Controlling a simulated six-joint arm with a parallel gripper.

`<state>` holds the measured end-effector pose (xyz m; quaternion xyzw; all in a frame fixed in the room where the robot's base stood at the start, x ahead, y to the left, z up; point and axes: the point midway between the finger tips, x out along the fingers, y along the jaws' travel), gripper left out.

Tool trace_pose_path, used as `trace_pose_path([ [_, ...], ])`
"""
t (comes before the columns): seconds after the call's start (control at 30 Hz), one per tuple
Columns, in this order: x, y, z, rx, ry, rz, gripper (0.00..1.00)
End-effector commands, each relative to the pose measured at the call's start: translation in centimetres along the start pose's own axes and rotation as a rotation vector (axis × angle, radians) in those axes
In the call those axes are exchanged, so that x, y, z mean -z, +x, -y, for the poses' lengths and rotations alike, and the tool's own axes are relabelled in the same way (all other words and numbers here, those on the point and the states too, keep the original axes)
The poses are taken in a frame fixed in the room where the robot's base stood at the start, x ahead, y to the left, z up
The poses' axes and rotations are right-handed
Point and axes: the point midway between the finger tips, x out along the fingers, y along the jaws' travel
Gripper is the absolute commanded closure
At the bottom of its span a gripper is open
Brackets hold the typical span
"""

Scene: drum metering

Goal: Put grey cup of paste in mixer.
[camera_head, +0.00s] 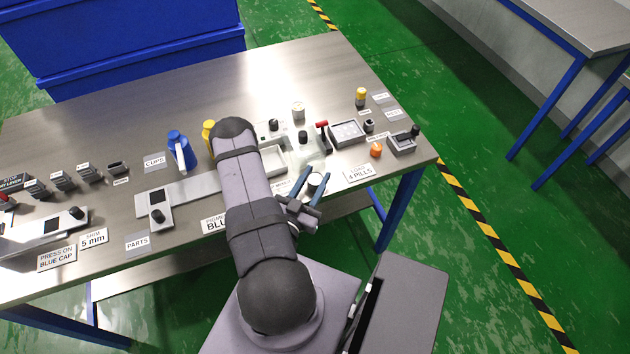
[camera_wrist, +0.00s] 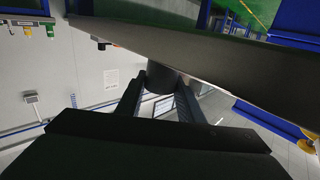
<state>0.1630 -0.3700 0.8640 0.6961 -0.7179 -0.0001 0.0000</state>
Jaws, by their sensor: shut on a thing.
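My gripper (camera_head: 314,183) is at the front edge of the table, with its two blue fingers on either side of a small cup (camera_head: 315,179). The cup shows a pale round top in the head view. In the wrist view the cup (camera_wrist: 162,76) is dark grey and sits between the fingertips of my gripper (camera_wrist: 160,88). My gripper is shut on it. Whether the cup is clear of the table surface is hard to tell. Which device is the mixer is not clear; my arm hides part of the equipment in the middle of the table.
A grey tray (camera_head: 348,142), a red-handled part (camera_head: 322,137) and an orange item (camera_head: 376,149) lie right of and behind my gripper. A blue bottle (camera_head: 181,148) stands left of my arm. A yellow-topped container (camera_head: 361,97) stands at the back right. The table's far surface is clear.

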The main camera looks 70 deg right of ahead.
Motion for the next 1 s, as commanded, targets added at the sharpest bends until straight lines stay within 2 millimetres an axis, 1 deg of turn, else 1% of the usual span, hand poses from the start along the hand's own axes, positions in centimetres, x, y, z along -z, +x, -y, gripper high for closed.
trace_pose_path([
  [0.17,0.11,0.00,0.00,0.000,0.000,0.000,0.88],
  [0.37,-0.45,0.00,0.00,0.000,0.000,0.000,0.88],
  [0.4,-0.35,0.00,0.00,0.000,0.000,0.000,0.59],
  [0.43,-0.32,0.00,0.00,0.000,0.000,0.000,0.52],
  [0.47,-0.32,0.00,0.00,0.000,0.000,0.000,0.47],
  [0.8,-0.33,0.01,0.01,0.000,0.000,0.000,0.47],
  [1.0,-0.50,-0.89,0.14,0.003,-0.001,0.002,0.47],
])
